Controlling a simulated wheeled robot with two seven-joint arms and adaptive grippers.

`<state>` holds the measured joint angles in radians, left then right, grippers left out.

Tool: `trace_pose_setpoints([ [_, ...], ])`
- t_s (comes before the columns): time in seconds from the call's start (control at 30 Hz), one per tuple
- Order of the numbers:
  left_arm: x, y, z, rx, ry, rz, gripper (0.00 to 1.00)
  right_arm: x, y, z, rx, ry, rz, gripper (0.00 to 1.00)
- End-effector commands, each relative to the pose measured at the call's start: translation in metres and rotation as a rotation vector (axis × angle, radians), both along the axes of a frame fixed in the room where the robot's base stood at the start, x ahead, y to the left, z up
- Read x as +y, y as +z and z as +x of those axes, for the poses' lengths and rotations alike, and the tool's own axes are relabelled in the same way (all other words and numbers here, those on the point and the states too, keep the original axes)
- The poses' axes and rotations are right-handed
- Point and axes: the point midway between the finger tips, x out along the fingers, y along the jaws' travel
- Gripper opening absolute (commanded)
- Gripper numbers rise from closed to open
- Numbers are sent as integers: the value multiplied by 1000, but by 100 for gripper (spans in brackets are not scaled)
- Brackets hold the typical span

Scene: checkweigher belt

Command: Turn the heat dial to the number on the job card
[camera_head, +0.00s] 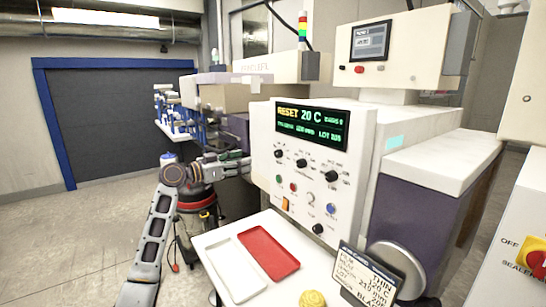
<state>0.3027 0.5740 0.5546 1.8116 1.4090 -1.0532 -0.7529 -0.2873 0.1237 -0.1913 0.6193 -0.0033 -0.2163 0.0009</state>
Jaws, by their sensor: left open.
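The white control panel (262,140) stands right of centre, with a dark display (311,124) that reads "RESET 20 C" in its top line. Several black knobs sit on it, among them a left one (279,153), a middle one (301,163) and a right one (331,176); their labels are too small to tell which is the heat dial. The job card (371,275) stands tilted at the bottom right; "THIN" and "210 mm" show, but its heat line is not fully legible. My left gripper (244,162) is open and empty at the panel's left edge, left of the knobs. My right gripper is out of view.
A white table (213,244) below the panel holds a red tray (268,253), a white tray (234,268) and a yellow round thing (312,299). Coloured buttons sit among the knobs. A yellow-and-red switch (535,258) is at the far right. Open floor lies left.

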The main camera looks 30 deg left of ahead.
Motion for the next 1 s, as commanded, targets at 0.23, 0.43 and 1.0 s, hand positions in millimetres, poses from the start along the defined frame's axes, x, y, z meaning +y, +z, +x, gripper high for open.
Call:
trace_pose_setpoints([
  [0.23,-2,-3,-1,-18,-9,79,51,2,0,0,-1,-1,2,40],
  [0.43,-2,-3,-1,-20,-8,85,51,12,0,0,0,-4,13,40],
  [1.0,-11,-2,22,-20,-8,82,51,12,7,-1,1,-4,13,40],
])
